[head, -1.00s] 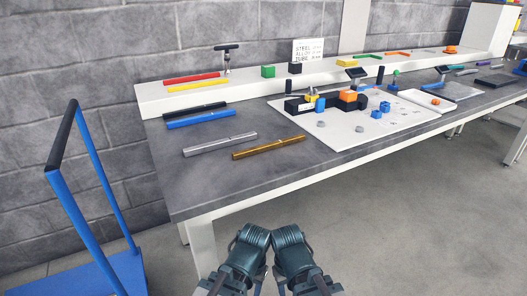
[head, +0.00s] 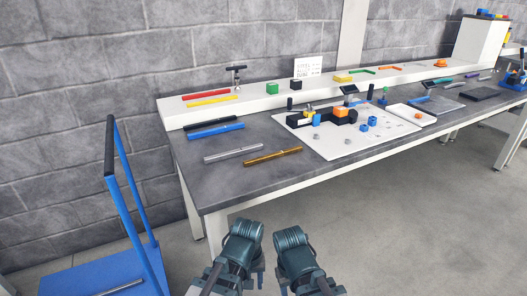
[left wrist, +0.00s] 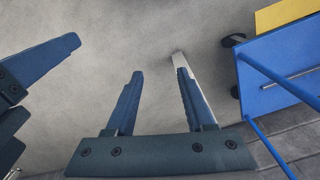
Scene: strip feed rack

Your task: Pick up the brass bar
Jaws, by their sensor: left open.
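The brass bar (head: 273,157) lies on the grey workbench (head: 215,180) near its front edge, right of a silver bar (head: 233,153) and left of the white board. My left gripper shows in the left wrist view (left wrist: 158,68) with its two fingers apart and nothing between them, above bare floor. Both of my arms are low in the head view, in front of the bench and well short of the bar. My right gripper's fingers are mostly hidden in the head view; a dark finger (left wrist: 45,62) at the left of the left wrist view seems to be part of it.
A blue trolley (head: 150,262) stands left of the bench. Black and blue bars (head: 216,130) lie behind the silver one. A white board (head: 335,146) with fixtures and blue parts lies to the right. A raised white shelf (head: 215,113) runs along the back.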

